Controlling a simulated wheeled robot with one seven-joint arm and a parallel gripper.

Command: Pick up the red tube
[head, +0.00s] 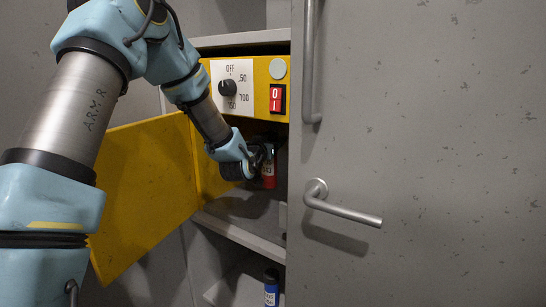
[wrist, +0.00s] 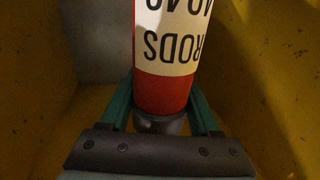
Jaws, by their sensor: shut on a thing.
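The red tube (head: 268,176) is upright inside the yellow cabinet compartment, partly hidden by my gripper in the head view. In the wrist view the red tube (wrist: 162,92) has a cream label with black letters reading "RODS", and a grey end shows at its bottom. My gripper (head: 264,156) is at the tube, and its green fingers (wrist: 163,112) lie on either side of it, shut on it. The fingertips and contact points are hidden behind the tube. I cannot tell whether the tube's lower end touches the shelf.
A yellow door (head: 145,185) stands open at the left. Above the compartment is a yellow panel with a black dial (head: 228,88) and a red switch (head: 277,98). A blue tube (head: 271,288) stands below. A grey door with a handle (head: 345,211) is at the right.

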